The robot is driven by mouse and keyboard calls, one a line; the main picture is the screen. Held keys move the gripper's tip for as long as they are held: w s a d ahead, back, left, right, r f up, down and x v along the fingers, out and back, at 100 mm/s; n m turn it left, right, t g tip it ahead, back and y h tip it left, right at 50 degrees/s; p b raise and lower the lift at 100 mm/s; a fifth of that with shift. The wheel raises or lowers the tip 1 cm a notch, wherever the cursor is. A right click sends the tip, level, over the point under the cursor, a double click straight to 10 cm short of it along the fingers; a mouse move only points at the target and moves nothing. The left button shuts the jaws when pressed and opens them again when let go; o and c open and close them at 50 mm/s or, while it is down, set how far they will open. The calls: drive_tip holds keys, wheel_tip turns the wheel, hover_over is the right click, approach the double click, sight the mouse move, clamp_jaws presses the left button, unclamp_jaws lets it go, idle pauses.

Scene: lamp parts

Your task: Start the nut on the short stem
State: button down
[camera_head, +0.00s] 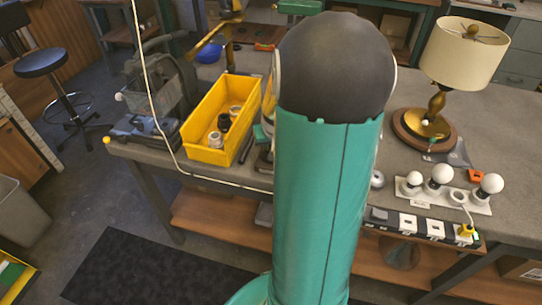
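My green and black arm fills the middle of the view and hides much of the workbench (335,190). My gripper is not visible. I cannot make out a nut or a short stem; they may be behind the arm or too small to tell. A lamp (434,106) with a cream shade (463,52), a brass stem and a round wooden base stands upright on the bench at the right. A brass-coloured part (222,36) shows at the back, left of the arm; I cannot tell what it is.
A yellow bin (205,152) with several small parts stands left of my arm. White bulbs (440,174) stand in a socket strip at the right, above a power strip (405,224). A white cord (150,85) hangs at the left. A stool (42,64) stands beyond.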

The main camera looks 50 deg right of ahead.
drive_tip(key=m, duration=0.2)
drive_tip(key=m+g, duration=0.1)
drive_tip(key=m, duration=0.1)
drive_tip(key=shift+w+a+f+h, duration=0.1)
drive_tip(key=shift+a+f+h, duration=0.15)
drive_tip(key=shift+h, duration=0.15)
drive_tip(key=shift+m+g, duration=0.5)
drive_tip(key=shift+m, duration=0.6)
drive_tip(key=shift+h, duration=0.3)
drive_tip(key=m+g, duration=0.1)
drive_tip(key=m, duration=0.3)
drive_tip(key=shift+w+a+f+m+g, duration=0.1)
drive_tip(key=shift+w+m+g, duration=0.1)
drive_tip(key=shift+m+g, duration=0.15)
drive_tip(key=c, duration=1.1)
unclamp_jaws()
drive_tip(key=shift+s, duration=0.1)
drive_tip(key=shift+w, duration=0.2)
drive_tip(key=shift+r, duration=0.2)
